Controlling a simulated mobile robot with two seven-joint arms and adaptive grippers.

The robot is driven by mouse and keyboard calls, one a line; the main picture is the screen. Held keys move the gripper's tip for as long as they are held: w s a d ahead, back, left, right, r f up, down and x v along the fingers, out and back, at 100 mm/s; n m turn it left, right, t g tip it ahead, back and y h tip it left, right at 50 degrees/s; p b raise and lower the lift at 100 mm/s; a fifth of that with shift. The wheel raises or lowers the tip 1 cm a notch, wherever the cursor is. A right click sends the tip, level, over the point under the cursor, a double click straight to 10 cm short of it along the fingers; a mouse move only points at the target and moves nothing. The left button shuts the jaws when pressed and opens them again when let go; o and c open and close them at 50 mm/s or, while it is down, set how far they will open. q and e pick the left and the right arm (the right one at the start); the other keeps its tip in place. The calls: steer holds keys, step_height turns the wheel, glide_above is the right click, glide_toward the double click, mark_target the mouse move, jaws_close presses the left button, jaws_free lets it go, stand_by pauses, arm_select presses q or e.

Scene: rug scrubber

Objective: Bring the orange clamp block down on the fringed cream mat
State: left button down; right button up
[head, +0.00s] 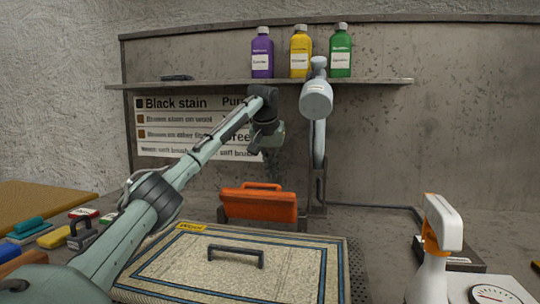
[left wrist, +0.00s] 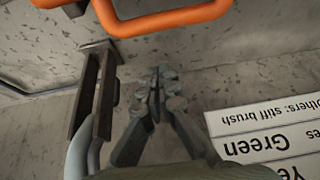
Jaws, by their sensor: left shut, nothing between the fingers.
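The orange clamp block (head: 258,206) sits between dark side brackets at the far edge of the fringed cream mat (head: 292,268). It looks raised at the mat's back, with an orange loop handle on top. The handle also shows at the top of the left wrist view (left wrist: 170,20). The mat lies flat, with dark blue border stripes and a dark bar handle on it. My left gripper (head: 270,150) hangs above the block's handle; its closed, empty fingertips (left wrist: 157,72) are apart from the orange handle. My right gripper is not in view.
A grey jointed fixture (head: 317,100) rises on a post right of the block. A shelf (head: 210,84) holds purple, yellow and green bottles. A spray bottle (head: 432,255) and a dial scale (head: 492,294) stand at right. Brushes and small blocks (head: 55,236) lie at left.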

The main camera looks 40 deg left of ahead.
arm_select(q)
steer(key=s, duration=0.1)
steer(key=s+d, duration=0.1)
steer(key=s+f, duration=0.1)
steer(key=shift+s+d, duration=0.15)
steer(key=shift+d, duration=0.25)
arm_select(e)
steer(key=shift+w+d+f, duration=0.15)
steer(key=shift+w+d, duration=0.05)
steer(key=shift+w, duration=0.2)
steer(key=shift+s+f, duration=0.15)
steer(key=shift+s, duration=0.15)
